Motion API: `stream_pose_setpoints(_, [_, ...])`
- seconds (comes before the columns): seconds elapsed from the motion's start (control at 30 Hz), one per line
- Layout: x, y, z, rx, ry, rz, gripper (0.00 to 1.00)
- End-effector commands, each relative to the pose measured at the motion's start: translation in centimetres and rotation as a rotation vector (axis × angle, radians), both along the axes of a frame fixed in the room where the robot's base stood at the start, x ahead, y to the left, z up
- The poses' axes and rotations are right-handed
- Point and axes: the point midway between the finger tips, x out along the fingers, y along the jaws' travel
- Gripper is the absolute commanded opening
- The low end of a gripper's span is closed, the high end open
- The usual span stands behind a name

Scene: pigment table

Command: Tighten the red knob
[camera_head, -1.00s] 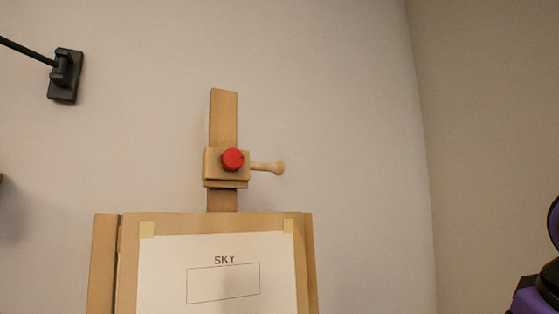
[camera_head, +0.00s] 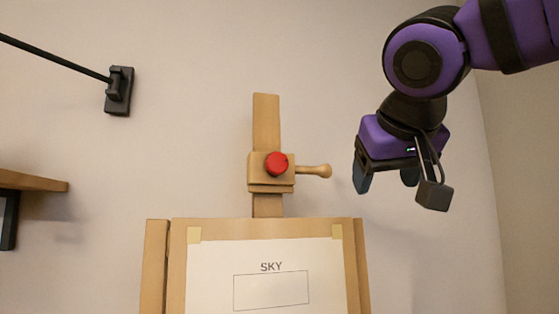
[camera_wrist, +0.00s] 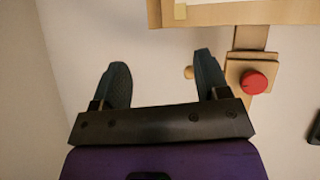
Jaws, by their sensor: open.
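The red knob (camera_head: 277,164) is round and sits on the front of a wooden clamp block (camera_head: 257,177) on the easel's upright post. A wooden peg handle (camera_head: 315,171) sticks out from the block's right side. My gripper (camera_head: 386,186) is to the right of the knob and the peg, pointing down, open and empty. In the wrist view the knob (camera_wrist: 254,82) is at the right, beyond the right finger. The peg's end (camera_wrist: 189,72) shows just left of that finger's tip. My gripper (camera_wrist: 160,76) touches nothing that I can see.
The easel board (camera_head: 354,265) below holds a paper sheet (camera_head: 215,260) marked SKY. A black wall bracket (camera_head: 119,91) with a rod is at upper left. A wooden shelf (camera_head: 32,181) is at the left edge. The wall around the post is bare.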

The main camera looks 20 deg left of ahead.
Motion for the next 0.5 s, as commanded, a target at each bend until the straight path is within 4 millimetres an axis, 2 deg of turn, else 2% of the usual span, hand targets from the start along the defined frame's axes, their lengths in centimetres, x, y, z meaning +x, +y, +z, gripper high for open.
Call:
stream_pose_setpoints(0.03, [-0.4, 2.9, 1.6, 0.023, -0.031, 0.039, 0.68])
stream_pose_setpoints(0.1, [-1.2, 6.1, 3.6, 0.058, -0.070, 0.074, 0.68])
stream_pose_setpoints(0.2, [-2.3, 9.6, 5.8, 0.105, -0.112, 0.116, 0.68])
stream_pose_setpoints(0.33, [-3.5, 12.3, 7.6, 0.147, -0.143, 0.146, 0.68])
stream_pose_setpoints(0.5, [-3.6, 13.5, 8.0, 0.163, -0.154, 0.157, 0.68])
